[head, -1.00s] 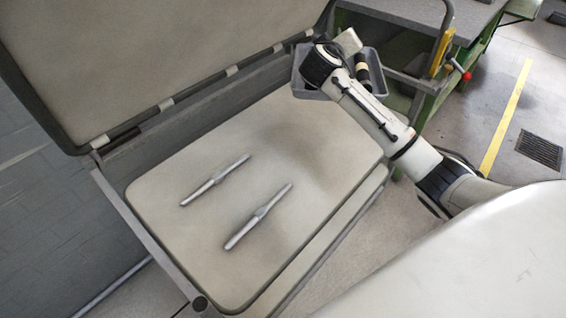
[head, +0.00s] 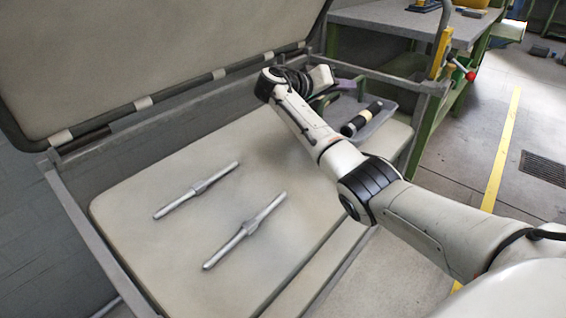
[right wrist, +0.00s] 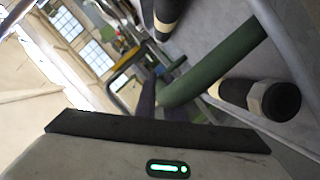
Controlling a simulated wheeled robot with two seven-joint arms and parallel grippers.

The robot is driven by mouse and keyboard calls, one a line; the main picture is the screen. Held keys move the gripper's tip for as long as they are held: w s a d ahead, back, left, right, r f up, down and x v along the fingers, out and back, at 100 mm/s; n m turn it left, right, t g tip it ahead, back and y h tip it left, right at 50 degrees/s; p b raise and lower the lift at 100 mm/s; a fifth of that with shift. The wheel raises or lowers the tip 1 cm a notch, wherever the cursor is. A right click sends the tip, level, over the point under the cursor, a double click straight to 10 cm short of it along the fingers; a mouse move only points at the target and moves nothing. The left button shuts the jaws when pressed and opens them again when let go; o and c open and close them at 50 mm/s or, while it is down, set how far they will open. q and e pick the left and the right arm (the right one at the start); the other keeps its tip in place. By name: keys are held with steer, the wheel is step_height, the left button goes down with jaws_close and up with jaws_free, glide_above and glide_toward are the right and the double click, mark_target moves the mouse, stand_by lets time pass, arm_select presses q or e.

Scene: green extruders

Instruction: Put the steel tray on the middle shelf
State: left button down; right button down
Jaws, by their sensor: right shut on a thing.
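The steel tray (head: 384,121) is a shallow grey tray in the head view, at the far right corner of a pale padded surface. A dark cylinder with a cream band (head: 361,119) lies in it. My right gripper (head: 326,94) is at the tray's far left side and is shut on it, apparently at a green handle; the arm partly hides the grip. In the right wrist view a green curved bar (right wrist: 212,70) crosses in front of the grey tray (right wrist: 285,58), with two dark cylinders near it. I cannot tell whether the tray touches the pad. My left gripper is not in view.
The pale pad (head: 150,245) sits in a grey metal frame and bears two silver rods (head: 198,189) (head: 245,230). A large tilted panel (head: 130,50) stands behind. A green-legged bench (head: 415,25) stands at the back right.

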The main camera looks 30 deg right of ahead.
mark_target(340, 118)
step_height(340, 118, down, 6)
steer(key=shift+r+b, duration=0.2)
steer(key=shift+b, duration=0.6)
step_height(340, 118, down, 4)
steer(key=shift+r+b, duration=0.1)
steer(key=shift+b, duration=0.6)
steer(key=shift+f, duration=0.2)
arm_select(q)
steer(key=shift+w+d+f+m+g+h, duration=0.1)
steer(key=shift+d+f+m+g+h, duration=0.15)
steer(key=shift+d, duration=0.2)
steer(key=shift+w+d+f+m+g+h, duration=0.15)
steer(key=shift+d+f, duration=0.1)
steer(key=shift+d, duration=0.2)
arm_select(e)
steer(key=shift+r, duration=0.1)
steer(key=shift+f, duration=0.2)
steer(key=c, duration=1.8)
jaws_free()
steer(key=shift+f, duration=0.1)
steer(key=shift+c, duration=0.2)
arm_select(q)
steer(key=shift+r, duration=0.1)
